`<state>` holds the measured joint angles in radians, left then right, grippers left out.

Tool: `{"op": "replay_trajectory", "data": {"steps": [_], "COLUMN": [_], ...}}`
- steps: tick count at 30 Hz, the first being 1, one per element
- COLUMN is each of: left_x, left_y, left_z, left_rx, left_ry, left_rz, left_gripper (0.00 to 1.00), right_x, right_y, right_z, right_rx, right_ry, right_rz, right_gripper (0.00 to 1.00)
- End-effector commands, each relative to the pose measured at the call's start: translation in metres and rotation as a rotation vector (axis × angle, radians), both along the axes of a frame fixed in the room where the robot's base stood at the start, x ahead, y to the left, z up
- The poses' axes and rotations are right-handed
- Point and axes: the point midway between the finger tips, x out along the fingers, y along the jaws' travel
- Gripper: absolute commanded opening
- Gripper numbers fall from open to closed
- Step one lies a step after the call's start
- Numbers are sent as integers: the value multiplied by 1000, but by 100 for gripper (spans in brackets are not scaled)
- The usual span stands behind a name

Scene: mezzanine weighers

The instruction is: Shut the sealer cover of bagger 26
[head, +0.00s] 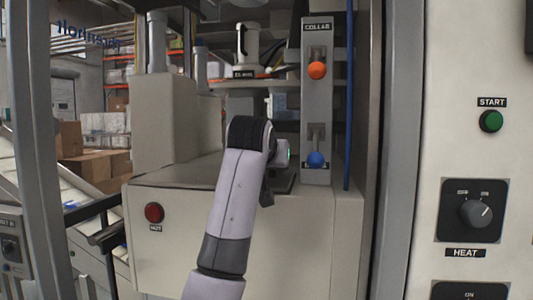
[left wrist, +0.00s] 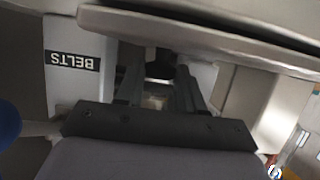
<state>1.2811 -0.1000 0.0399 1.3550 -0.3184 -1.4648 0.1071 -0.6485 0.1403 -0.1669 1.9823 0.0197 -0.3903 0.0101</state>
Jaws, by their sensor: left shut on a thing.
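The bagger (head: 235,240) stands ahead with a pale front and a flat grey top. My left arm rises from the bottom middle of the head view, and its wrist hides most of the left gripper there. In the left wrist view my left gripper (left wrist: 160,92) has its two dark fingers close together, shut on a small part between them. This seems to be part of the sealer cover, whose pale, dark-edged panel (left wrist: 225,42) seems to cross just beyond the fingertips. The grasp and the cover's angle are hard to make out. My right gripper is not in view.
A grey post marked COLLAR (head: 317,90) carries an orange knob (head: 317,70) and a blue knob (head: 316,160), close right of my wrist. A BELTS label (left wrist: 73,60) shows upside down. A control panel (head: 465,150) stands right. Cartons (head: 95,165) lie behind left.

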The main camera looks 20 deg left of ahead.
Motion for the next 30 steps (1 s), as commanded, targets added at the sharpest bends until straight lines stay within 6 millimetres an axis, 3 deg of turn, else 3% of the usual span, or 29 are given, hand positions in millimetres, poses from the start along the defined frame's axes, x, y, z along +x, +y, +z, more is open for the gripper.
{"op": "replay_trajectory", "data": {"steps": [16,17,19,30], "left_x": [0,0,1,-4], "left_y": [-2,-2,-2,-2], "left_z": [-12,-12,-12,-7], "left_rx": [27,27,27,26], "left_ry": [15,16,16,6], "left_rz": [-2,-2,-2,0], "left_gripper": [0,41,62,62], "right_x": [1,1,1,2], "right_y": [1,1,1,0], "right_z": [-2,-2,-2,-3], "right_rx": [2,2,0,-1], "right_ry": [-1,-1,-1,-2], "right_rz": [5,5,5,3], "right_gripper": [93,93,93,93]}}
